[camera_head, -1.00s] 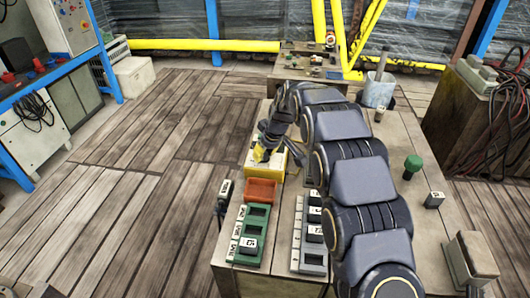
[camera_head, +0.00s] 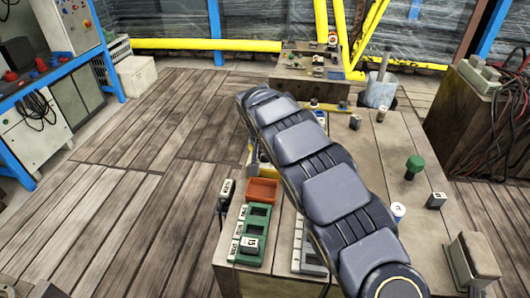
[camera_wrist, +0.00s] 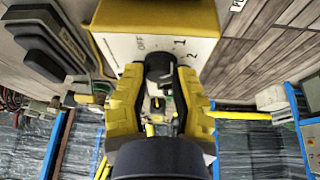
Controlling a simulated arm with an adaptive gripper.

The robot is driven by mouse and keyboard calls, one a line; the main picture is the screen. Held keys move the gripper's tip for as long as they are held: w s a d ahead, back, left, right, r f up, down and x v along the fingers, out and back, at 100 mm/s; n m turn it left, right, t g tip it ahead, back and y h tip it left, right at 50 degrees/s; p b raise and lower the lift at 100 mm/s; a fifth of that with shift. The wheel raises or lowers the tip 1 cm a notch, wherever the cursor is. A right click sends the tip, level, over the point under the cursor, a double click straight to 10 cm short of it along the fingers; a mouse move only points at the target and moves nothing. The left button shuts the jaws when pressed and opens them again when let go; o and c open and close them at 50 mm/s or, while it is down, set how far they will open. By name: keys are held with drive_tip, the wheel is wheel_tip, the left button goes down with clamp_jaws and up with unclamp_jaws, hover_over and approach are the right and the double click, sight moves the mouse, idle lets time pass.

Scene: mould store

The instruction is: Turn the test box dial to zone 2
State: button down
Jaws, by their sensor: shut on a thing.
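In the wrist view the yellow test box (camera_wrist: 160,17) has a pale face marked OFF, 1 and 2. OFF lies left of the dark dial (camera_wrist: 158,61), while 1 and 2 lie to its right. My gripper (camera_wrist: 161,74) has its yellow fingers on both sides of the dial and is shut on it. I cannot tell which mark the dial points to. In the head view only a sliver of the test box (camera_head: 252,157) shows at the left of my arm. The arm hides my gripper and the dial there.
An orange bin (camera_head: 262,190) and a green compartment tray (camera_head: 243,256) stand nearer on the bench, left of my arm. A grey tray (camera_head: 313,268) is partly hidden. A green-topped knob (camera_head: 414,166) and a dark block (camera_head: 436,201) stand to the right.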

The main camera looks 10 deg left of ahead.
drive_tip(key=shift+s+a+f+m+g+h, duration=0.15)
drive_tip(key=shift+m+h, duration=0.15)
drive_tip(key=shift+m, duration=0.55)
drive_tip(key=shift+w+d+f+m+g+h, duration=0.15)
drive_tip(key=shift+m+h, duration=0.15)
drive_tip(key=shift+m, duration=0.55)
drive_tip(key=shift+s+a+r+m, duration=0.1)
drive_tip(key=shift+a+r+m, duration=0.05)
drive_tip(key=shift+m, duration=0.15)
drive_tip(key=c, duration=0.7)
unclamp_jaws()
drive_tip(key=shift+c, duration=0.2)
drive_tip(key=shift+r, duration=0.15)
drive_tip(key=shift+r, duration=0.2)
drive_tip(key=v, duration=1.1)
drive_tip(key=shift+r, duration=0.15)
